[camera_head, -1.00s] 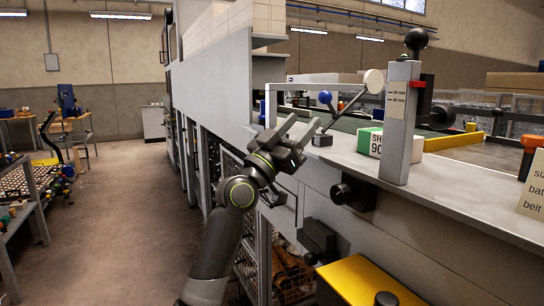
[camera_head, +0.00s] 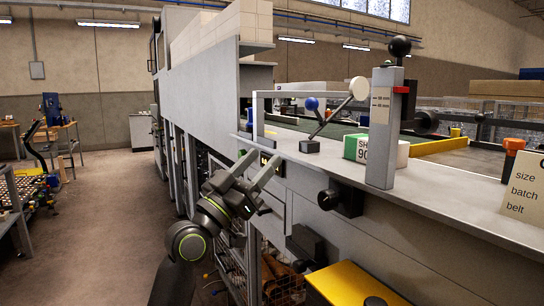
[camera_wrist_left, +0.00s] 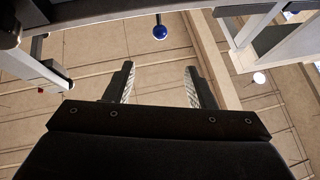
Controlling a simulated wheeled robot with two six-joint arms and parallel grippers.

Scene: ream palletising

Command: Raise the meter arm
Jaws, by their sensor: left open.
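A thin metal arm with a round white end (camera_head: 359,88) slants up from a small dark block (camera_head: 310,147) on the grey ledge. A rod with a blue ball (camera_head: 312,103) rises from the same block. I cannot tell which of the two is the meter arm. My left gripper (camera_head: 262,160) is open and empty, left of and lower than the block, in front of the ledge edge. In the left wrist view the blue ball (camera_wrist_left: 160,32) shows beyond the open fingers (camera_wrist_left: 157,85), apart from them. My right gripper is not in view.
A grey post (camera_head: 384,130) with a scale label and red pointer stands right of the arm. A green-and-white box (camera_head: 362,148) lies behind the post. A yellow box (camera_head: 352,285) sits below the ledge. The floor (camera_head: 110,215) at left is clear.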

